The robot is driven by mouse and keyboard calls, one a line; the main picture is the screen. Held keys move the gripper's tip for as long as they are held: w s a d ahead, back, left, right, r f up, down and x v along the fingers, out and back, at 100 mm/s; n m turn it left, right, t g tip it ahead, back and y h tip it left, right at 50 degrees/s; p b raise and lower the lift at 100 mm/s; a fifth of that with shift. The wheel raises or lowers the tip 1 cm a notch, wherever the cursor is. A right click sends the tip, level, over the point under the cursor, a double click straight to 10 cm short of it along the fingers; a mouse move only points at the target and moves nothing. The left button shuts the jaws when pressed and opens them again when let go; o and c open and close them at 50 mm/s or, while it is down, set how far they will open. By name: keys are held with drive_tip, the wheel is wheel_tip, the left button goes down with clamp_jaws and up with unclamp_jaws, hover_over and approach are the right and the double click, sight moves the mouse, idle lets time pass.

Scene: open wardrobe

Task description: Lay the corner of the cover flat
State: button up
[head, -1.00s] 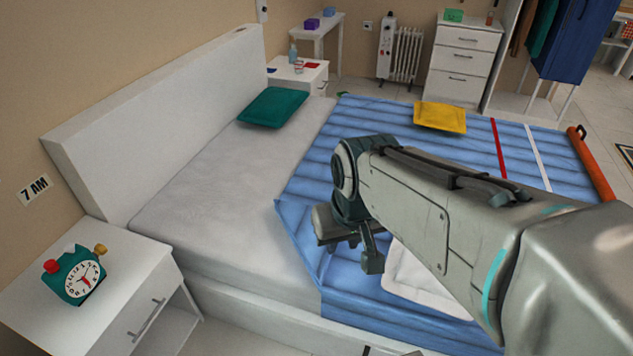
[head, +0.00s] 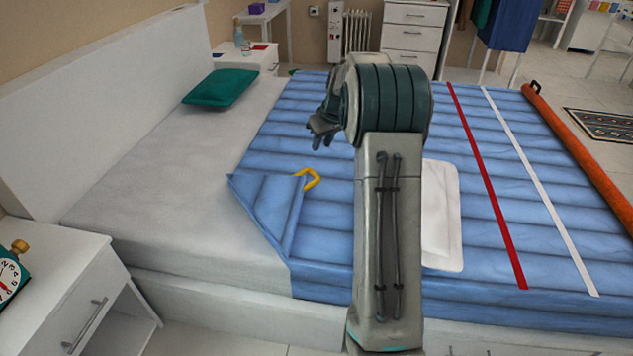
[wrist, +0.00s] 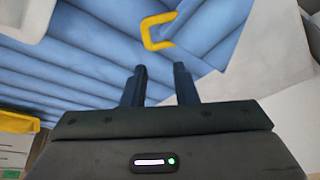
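The blue quilted cover (head: 310,110) lies over the bed. Its near left corner (head: 268,205) is folded back on itself, with a yellow loop (head: 308,180) at the fold. In the wrist view the yellow loop (wrist: 158,31) shows just beyond my fingertips, apart from them. My gripper (wrist: 160,68) is open and empty, its two fingers spread. In the head view my gripper (head: 320,130) is above the cover, beyond the loop, partly hidden by my arm.
A white pillow (head: 441,215) lies on the cover right of my arm. A green pillow (head: 220,88) rests by the headboard (head: 120,110). A nightstand (head: 70,300) with an alarm clock stands at near left. An orange roll (head: 580,150) lies along the bed's right side.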

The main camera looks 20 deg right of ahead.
sight(316, 174)
drive_tip(key=d+b+x, duration=0.1)
drive_tip(key=x, duration=0.5)
drive_tip(key=d+x, duration=0.1)
drive_tip(key=x, duration=0.4)
drive_tip(key=w+d+b+x, duration=0.1)
drive_tip(key=x, duration=0.5)
drive_tip(key=shift+w+f+b, duration=0.1)
drive_tip(key=shift+f+b, duration=0.15)
drive_tip(key=shift+b, duration=0.05)
clamp_jaws()
drive_tip(key=shift+r, duration=0.1)
